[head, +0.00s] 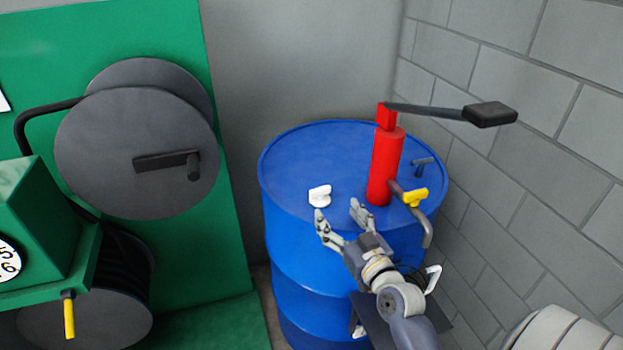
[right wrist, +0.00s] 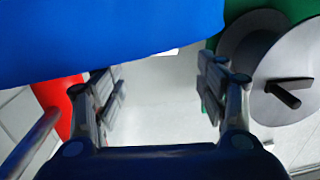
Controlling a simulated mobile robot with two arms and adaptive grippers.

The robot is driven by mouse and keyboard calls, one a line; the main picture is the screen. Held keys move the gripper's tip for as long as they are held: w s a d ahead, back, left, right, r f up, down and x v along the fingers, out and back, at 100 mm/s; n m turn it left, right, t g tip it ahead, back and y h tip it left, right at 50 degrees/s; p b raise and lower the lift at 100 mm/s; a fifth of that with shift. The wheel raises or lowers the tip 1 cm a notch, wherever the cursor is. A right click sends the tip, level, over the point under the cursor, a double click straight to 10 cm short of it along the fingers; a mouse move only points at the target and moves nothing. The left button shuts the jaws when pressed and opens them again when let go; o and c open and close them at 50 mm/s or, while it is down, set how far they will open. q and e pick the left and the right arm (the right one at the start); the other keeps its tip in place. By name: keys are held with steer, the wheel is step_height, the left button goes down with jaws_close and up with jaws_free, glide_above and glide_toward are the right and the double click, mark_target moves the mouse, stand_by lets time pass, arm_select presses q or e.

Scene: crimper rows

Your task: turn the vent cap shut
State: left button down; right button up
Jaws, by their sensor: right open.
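The white vent cap (head: 319,195) sits on top of the blue drum (head: 300,160), near its front edge and left of the red pump. It has a raised grip on it. My right gripper (head: 339,212) is open and empty, with its fingers spread just in front of and to the right of the cap, apart from it in the picture. In the right wrist view the open fingers (right wrist: 160,75) have nothing between them. A small white patch shows at the drum's edge there; I cannot tell whether it is the cap. My left gripper is out of view.
A block wall rises at right; a green panel carries a grey reel (head: 125,150) at left.

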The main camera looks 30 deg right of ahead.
mark_target(321, 191)
steer(key=shift+w+d, duration=0.1)
steer(key=shift+w, duration=0.2)
steer(key=shift+w+d+r, duration=0.1)
steer(key=shift+w, duration=0.65)
steer(key=shift+w+d+r, duration=0.1)
steer(key=shift+w, duration=0.65)
steer(key=w, duration=0.1)
steer(key=w+b, duration=0.1)
steer(key=w, duration=0.3)
steer(key=shift+w+d+f, duration=0.1)
steer(key=shift+d, duration=0.3)
steer(key=shift+w+d+b, duration=0.15)
steer(key=shift+w+b, duration=0.2)
steer(key=shift+w, duration=0.5)
steer(key=shift+c, duration=0.6)
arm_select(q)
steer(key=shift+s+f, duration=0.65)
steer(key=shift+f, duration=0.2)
arm_select(e)
steer(key=c, duration=1)
